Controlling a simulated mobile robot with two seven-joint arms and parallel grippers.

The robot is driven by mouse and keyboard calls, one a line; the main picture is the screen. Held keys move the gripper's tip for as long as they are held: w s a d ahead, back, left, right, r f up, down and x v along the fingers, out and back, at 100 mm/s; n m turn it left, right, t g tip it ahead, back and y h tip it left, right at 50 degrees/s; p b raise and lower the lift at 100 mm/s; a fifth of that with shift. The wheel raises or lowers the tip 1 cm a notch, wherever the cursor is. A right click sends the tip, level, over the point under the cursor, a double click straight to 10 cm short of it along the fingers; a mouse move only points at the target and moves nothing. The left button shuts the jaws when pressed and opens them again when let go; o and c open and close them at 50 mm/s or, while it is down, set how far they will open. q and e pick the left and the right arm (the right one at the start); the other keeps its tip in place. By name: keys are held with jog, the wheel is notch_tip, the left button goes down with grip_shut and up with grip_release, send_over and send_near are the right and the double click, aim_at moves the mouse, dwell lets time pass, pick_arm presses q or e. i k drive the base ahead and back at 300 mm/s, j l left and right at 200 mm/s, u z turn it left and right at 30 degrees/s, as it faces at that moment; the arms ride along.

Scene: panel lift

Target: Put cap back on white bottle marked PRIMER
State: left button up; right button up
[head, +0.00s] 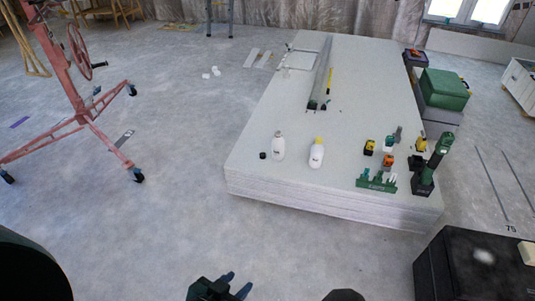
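A white bottle (278,147) stands upright near the front edge of the stacked panels, with no dark cap on its neck. Its label has dark marks too small to read. A small black cap (263,155) lies on the panels just left of it, apart from it. A second white bottle (317,154) with a yellow top stands to the right; its label is also unreadable. My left gripper (239,281) is at the bottom of the head view, short of the stack, with its two fingers apart and nothing between them.
The panel stack (240,163) has a drop at its front edge. To the right stand a green rack (376,183), a green tool (430,168) and small yellow and orange items. A red wheeled lift (75,110) stands left. A black case (455,270) is at lower right.

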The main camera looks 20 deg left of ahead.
aim_at(279, 143)
jog(key=i+j+z, duration=0.1)
jog(key=i+j, duration=0.25)
jog(key=j, duration=0.3)
jog(key=i+j+z, duration=0.15)
jog(key=i+j, duration=0.2)
jog(key=j, duration=0.3)
jog(key=i+j+z, duration=0.15)
jog(key=j, duration=0.2)
jog(key=i+j, duration=0.15)
jog(key=j, duration=0.2)
jog(key=i+j+z, duration=0.15)
jog(key=j, duration=0.2)
jog(key=i, duration=0.9)
